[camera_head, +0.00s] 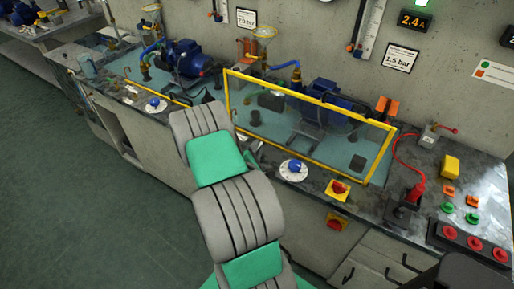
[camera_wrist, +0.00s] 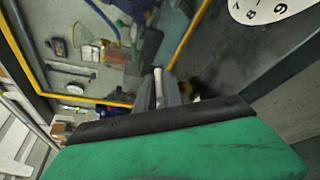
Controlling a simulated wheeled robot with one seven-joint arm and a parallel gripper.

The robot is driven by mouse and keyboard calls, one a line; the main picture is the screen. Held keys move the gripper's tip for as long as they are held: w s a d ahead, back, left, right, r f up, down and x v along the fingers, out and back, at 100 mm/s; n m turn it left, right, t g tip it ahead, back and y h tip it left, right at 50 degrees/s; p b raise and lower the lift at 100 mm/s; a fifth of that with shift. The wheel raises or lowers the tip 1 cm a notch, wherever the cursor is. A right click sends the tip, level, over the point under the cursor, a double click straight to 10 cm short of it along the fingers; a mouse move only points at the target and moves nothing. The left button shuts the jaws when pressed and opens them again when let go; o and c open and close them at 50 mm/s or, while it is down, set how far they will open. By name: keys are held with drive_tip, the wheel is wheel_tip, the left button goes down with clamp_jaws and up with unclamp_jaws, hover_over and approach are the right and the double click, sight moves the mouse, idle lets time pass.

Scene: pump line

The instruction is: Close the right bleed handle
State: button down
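My gripper (camera_wrist: 166,90) points down at the bench beside the yellow guard frame. In the head view my own arm hides most of it. In the wrist view its dark fingers are close together, with a pale narrow rod (camera_wrist: 158,84) at their tips. I cannot tell whether the rod is held or is the bleed handle. A small dark and yellow shape is blurred just right of the fingers. In the head view a small grey valve with a red lever (camera_head: 445,128) stands at the back right, well away from my arm. No handle is clearly marked as the right bleed handle.
The yellow guard frame (camera_head: 309,92) surrounds the right blue pump (camera_head: 328,100). A white dial with a blue knob (camera_head: 293,169) lies right of my arm; its numbered face also shows in the wrist view (camera_wrist: 270,8). Red switches, buttons and a red cable occupy the bench's right.

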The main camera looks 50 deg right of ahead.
drive_tip(key=shift+w+f+m+g+b, duration=0.1)
drive_tip(key=shift+f+m+g+b, duration=0.05)
drive_tip(key=shift+m+g+b, duration=0.2)
idle(0.3)
drive_tip(key=shift+g+h+b, duration=0.3)
drive_tip(key=shift+g+b, duration=0.05)
drive_tip(key=m+g+b, duration=0.2)
drive_tip(key=m+g, duration=0.1)
drive_tip(key=g, duration=0.1)
drive_tip(key=shift+w+f+h, duration=0.1)
drive_tip(key=shift+h, duration=0.3)
drive_tip(key=m+g+b, duration=0.3)
drive_tip(key=m+g, duration=0.1)
drive_tip(key=shift+g, duration=0.4)
drive_tip(key=shift+m+g+y+b, duration=0.35)
drive_tip(key=shift+m+g+y, duration=0.2)
drive_tip(key=shift+g, duration=0.25)
drive_tip(key=shift+r, duration=0.2)
drive_tip(key=c, duration=1.7)
unclamp_jaws()
drive_tip(key=shift+c, duration=0.2)
